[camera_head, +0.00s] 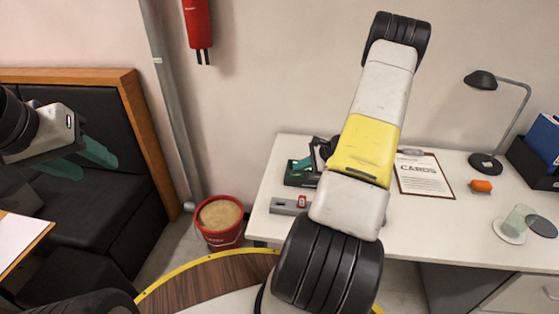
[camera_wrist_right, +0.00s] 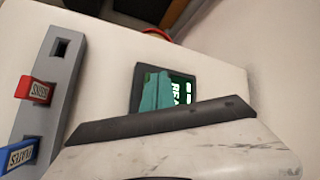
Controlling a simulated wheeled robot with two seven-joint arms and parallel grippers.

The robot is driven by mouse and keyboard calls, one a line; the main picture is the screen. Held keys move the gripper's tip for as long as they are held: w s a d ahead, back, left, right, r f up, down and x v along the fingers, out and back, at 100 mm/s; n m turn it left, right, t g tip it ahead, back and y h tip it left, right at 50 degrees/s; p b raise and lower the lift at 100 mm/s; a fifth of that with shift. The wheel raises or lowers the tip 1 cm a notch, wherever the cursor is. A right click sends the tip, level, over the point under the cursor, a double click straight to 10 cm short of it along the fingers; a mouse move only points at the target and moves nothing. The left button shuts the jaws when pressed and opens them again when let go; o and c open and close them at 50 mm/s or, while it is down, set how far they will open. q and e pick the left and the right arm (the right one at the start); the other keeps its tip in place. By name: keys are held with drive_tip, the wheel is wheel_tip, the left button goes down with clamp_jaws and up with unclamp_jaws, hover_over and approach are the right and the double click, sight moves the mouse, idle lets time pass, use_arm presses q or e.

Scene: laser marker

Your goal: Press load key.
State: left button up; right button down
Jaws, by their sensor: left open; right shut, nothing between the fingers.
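The laser marker is a dark unit (camera_head: 296,181) on the white desk, mostly hidden behind my right arm. No key marked load can be made out. My right gripper (camera_wrist_right: 153,92) is shut and empty, its teal fingers in front of the panel; I cannot tell whether they touch it. In the head view a bit of its teal finger (camera_head: 303,163) shows over the unit. My left gripper (camera_head: 82,160) is open and empty at far left, away from the desk.
A grey holder (camera_wrist_right: 62,80) with a red tag (camera_wrist_right: 36,90) and a blue tag (camera_wrist_right: 18,156) lies beside the panel. A clipboard (camera_head: 424,177) marked CARDS, an orange object (camera_head: 481,186) and a lamp (camera_head: 484,163) are on the desk (camera_head: 440,218). A red bucket (camera_head: 221,236) stands left.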

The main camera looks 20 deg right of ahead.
sight(299, 176)
drive_tip(key=shift+f, duration=0.1)
drive_tip(key=shift+f, duration=0.3)
drive_tip(key=shift+f, duration=0.4)
idle(0.8)
drive_tip(key=shift+r, duration=0.85)
drive_tip(key=shift+r, duration=2.45)
